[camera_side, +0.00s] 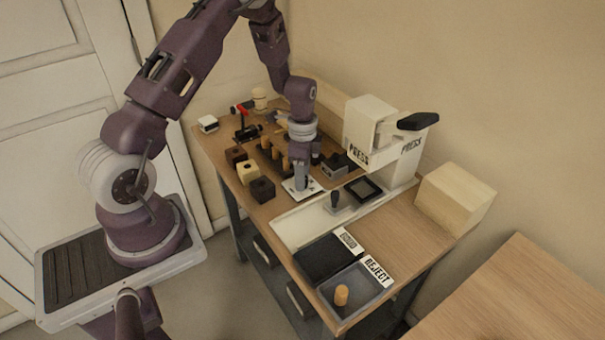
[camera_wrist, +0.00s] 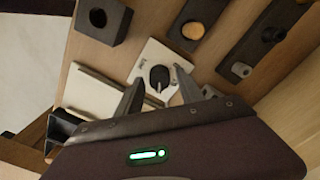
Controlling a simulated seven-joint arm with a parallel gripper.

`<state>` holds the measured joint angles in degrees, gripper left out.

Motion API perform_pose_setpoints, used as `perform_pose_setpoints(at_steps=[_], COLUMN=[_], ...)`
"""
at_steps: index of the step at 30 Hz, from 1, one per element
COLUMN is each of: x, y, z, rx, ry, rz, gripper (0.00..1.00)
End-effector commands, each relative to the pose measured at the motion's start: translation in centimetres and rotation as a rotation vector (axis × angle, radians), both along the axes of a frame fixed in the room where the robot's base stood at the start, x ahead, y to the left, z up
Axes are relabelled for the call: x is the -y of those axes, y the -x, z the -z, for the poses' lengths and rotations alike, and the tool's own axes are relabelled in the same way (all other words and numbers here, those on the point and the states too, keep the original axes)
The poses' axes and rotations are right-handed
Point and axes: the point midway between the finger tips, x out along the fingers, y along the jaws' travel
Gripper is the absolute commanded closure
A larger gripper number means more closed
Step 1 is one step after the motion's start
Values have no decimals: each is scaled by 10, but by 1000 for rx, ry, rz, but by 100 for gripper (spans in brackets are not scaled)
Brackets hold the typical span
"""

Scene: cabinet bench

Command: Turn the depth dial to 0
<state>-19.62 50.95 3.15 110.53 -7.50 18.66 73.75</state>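The depth dial is a black knob (camera_wrist: 159,78) with a light pointer, on a white plate (camera_wrist: 150,58) with dark markings too small to read. In the wrist view the pointer is toward the lower part of the picture. My gripper (camera_wrist: 157,80) is open, with one finger on each side of the knob; I cannot tell whether either finger touches it. In the side view my gripper (camera_side: 301,187) is down over the white plate (camera_side: 313,187), and the knob is hidden behind it.
A white press (camera_side: 375,125) with a black handle stands right of the plate. Reject tray (camera_side: 370,287) holds a wooden peg. A pale wooden box (camera_side: 455,200) stands at the right.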

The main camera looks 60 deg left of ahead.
Motion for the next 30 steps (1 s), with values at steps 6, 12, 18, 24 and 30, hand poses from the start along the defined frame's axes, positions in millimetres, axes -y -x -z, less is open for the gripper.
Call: perform_pose_setpoints(at_steps=[6, 12, 18, 24, 30], x=[0, 0, 0, 0, 0], y=[0, 0, 0, -1, -1], z=[0, -1, -1, -1, -1], rx=[0, 0, 1, 1, 1], ry=[0, 0, 0, 1, 1], rz=[0, -7, -64, -204, -390], gripper=[100, 100, 100, 100, 100])
